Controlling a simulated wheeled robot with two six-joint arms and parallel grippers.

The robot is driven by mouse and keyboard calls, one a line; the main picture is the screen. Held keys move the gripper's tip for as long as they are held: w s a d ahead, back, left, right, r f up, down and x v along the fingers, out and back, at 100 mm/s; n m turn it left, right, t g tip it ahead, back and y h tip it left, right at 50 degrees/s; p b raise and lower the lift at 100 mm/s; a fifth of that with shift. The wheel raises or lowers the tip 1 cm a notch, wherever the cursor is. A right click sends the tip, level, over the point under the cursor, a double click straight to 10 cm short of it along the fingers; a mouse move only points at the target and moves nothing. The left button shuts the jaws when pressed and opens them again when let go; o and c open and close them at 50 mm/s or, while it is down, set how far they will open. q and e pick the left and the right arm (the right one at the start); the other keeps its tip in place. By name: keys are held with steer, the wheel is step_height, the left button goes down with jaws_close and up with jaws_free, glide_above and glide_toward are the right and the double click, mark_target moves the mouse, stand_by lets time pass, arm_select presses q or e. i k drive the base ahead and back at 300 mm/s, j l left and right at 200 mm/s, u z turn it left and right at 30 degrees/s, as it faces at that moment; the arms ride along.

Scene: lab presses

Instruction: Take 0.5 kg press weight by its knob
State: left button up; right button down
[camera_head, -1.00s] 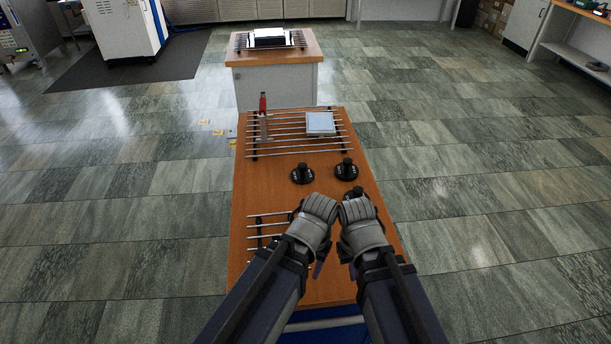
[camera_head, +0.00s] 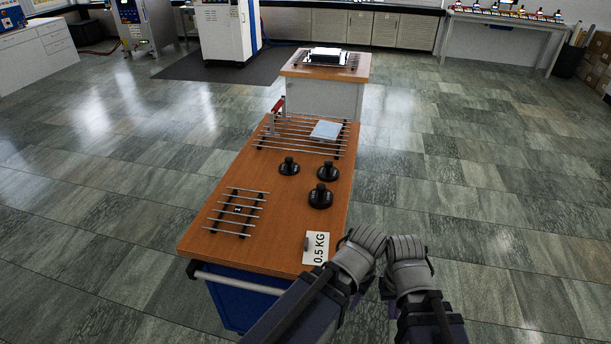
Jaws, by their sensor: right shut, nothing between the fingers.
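Three black press weights with upright knobs stand on the wooden bench top: one at the back left (camera_head: 289,167), one at the back right (camera_head: 328,171) and one in front (camera_head: 321,197). I cannot read which is 0.5 kg. A white card reading 0.5 KG (camera_head: 316,249) lies near the front right edge. My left gripper (camera_head: 362,246) is beside the bench's right edge, near the card; its fingers are not clear. My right gripper (camera_head: 407,252) is further right, over the floor, shut and empty. Both are apart from the weights.
A small rod rack (camera_head: 237,211) sits at the bench's front left. A larger rack (camera_head: 290,138) at the back carries a pale blue pad (camera_head: 326,130) and a red-handled tool (camera_head: 278,105). A second bench (camera_head: 325,70) stands behind. Floor on both sides is open.

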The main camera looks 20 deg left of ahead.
mark_target(289, 167)
steer(key=i+l+u, duration=0.1)
steer(key=l, duration=0.25)
steer(key=i+l+u, duration=0.1)
steer(key=l, duration=0.3)
steer(key=i+l+u, duration=0.1)
steer(key=l, duration=0.3)
steer(key=i+l+u, duration=0.1)
steer(key=i+l, duration=0.15)
steer(key=l, duration=0.2)
steer(key=l+u, duration=0.1)
steer(key=l, duration=0.3)
steer(key=i+l+u, duration=0.4)
steer(key=i+l, duration=0.55)
steer(key=i+j+u, duration=0.1)
steer(key=i, duration=0.4)
steer(key=i+j+u, duration=0.15)
steer(key=i+j, duration=0.15)
steer(key=i, duration=0.15)
